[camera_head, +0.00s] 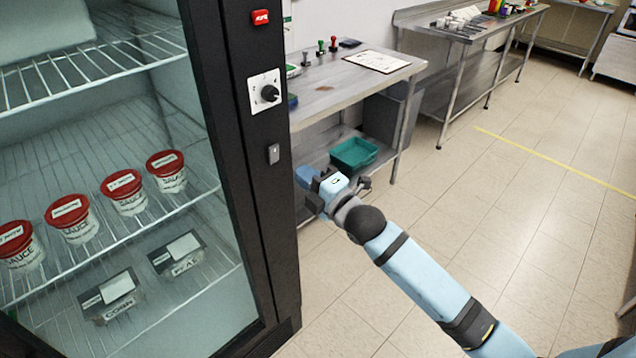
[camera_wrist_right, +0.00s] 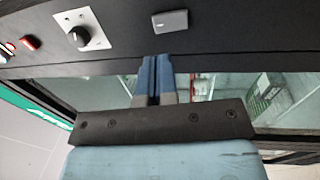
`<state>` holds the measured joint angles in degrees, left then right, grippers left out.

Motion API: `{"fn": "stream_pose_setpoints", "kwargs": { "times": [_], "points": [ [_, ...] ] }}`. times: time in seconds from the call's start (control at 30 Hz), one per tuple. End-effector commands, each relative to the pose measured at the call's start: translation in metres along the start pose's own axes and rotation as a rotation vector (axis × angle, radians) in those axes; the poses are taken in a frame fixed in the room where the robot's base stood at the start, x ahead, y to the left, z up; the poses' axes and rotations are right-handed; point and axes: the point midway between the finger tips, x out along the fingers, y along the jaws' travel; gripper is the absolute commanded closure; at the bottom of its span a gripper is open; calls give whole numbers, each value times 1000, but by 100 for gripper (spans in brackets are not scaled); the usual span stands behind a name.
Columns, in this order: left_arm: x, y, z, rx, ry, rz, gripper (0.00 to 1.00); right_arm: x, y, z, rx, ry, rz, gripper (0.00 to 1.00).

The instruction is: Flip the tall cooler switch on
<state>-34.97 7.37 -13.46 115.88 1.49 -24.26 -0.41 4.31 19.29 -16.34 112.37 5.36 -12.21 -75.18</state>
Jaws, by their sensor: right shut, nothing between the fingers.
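The tall cooler (camera_head: 252,190) stands at the left of the head view, a black frame with a glass front. Its black post carries a small red piece with white marks (camera_head: 260,17) at the top, a black knob on a white plate (camera_head: 268,93), and a small grey rocker-like piece (camera_head: 273,153) lowest. The wrist view also shows the grey piece (camera_wrist_right: 170,20), the knob (camera_wrist_right: 78,37) and the red piece (camera_wrist_right: 30,41). My right gripper (camera_head: 308,180) is shut and empty, just right of and below the grey piece. In the wrist view its fingertips (camera_wrist_right: 155,62) appear apart from it. My left gripper is out of view.
Red-lidded sauce tubs (camera_head: 125,192) and clear containers (camera_head: 178,255) sit on the cooler's wire shelves. A steel table (camera_head: 350,80) with stamps and a clipboard (camera_head: 385,61) stands right of the cooler, a green bin (camera_head: 354,153) below it. The tiled floor at right is clear.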

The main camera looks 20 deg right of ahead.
Motion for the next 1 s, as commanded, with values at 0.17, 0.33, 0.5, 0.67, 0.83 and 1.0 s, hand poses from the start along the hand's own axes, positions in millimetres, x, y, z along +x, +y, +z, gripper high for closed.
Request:
{"fn": "stream_pose_setpoints", "kwargs": {
  "times": [0.17,0.33,0.5,0.67,0.83,1.0],
  "points": [
    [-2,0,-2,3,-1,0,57,39,2,-1,1,0,1,100],
    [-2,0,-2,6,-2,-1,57,63,1,-1,3,0,0,100],
    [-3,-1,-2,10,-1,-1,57,74,0,0,1,0,0,100],
    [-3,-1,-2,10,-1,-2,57,76,0,0,0,0,-1,100],
    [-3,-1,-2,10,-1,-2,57,76,0,0,0,0,-1,100],
    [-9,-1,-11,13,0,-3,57,79,5,0,-1,2,-25,100]
  ]
}}
